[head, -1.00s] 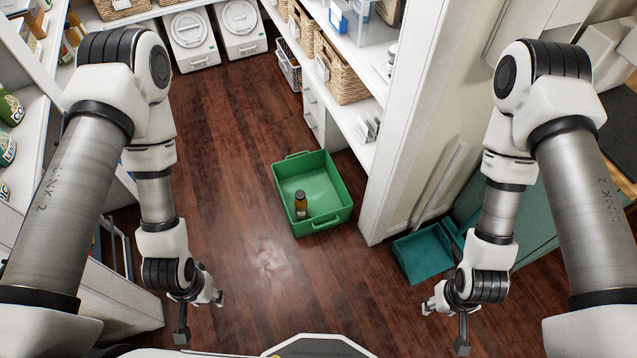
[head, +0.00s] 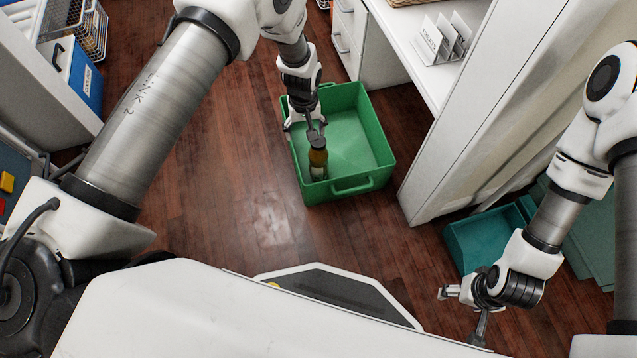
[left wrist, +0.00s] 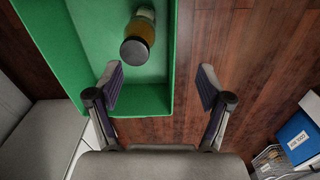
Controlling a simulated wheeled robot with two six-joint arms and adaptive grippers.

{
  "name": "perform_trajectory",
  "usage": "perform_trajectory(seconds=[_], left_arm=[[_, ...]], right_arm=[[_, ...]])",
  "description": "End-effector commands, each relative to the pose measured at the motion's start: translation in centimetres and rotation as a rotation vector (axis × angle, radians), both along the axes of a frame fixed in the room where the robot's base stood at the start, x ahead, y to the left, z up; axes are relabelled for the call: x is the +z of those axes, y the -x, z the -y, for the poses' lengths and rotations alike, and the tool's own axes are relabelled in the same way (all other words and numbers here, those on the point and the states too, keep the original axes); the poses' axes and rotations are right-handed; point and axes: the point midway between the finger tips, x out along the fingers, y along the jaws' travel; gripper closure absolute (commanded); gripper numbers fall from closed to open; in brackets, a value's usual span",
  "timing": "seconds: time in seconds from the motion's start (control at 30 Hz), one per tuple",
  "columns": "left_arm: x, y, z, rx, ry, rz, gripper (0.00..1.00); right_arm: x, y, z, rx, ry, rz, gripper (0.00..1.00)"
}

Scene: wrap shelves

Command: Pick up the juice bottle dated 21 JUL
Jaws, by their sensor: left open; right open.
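One bottle (head: 318,160) with a dark cap and amber-brown contents stands in the green crate (head: 366,186). No date is readable on it. In the left wrist view the bottle (left wrist: 139,38) shows its cap towards the camera, inside the crate (left wrist: 90,82) near its wall. My left gripper (head: 303,126) is over the crate, close to the bottle's top. In the left wrist view its open fingers (left wrist: 161,85) are empty, with the bottle beyond them and slightly left. My right gripper (head: 462,312) is open and empty, low at the right, away from the crate.
A white shelf unit (head: 440,70) with an upright panel stands right of the crate. A teal tray (head: 487,240) lies on the floor by it. A blue box (head: 84,82) and wire basket (head: 88,30) are at upper left. Wooden floor left of the crate is clear.

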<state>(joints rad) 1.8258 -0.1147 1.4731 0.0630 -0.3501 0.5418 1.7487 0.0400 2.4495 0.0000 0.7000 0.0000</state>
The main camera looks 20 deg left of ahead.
Motion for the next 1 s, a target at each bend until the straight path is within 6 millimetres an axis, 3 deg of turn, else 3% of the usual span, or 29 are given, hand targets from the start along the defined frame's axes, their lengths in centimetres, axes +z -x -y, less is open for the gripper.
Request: perform_trajectory(seconds=[0.03,0.13,0.27,0.47,0.73,0.97,1.0], left_arm=[[-3.6,-1.6,0.6,0.018,0.002,0.007,0.21],[-4.4,-3.5,1.4,0.051,0.005,0.003,0.21],[-4.7,-4.3,1.9,0.069,0.007,0.0,0.21],[-7.0,-4.3,2.0,0.07,0.007,-0.002,0.21],[-11.6,-4.2,2.3,0.069,0.007,-0.002,0.21],[-11.5,-4.2,2.3,0.069,0.007,-0.002,0.21],[-11.5,-4.2,2.3,0.069,0.007,-0.002,0.31]], right_arm=[[-4.6,0.0,0.0,0.0,0.0,0.0,0.28],[-6.8,0.0,0.0,0.0,0.0,0.001,0.28],[-7.7,0.0,0.0,0.0,0.0,0.001,0.28],[-8.7,0.0,0.0,0.0,0.0,0.001,0.28],[-11.9,0.0,0.0,-0.001,0.0,0.001,0.28],[-11.6,-0.1,0.0,-0.002,0.0,0.003,0.28],[-11.6,-0.1,0.0,-0.002,0.0,0.003,0.28]])
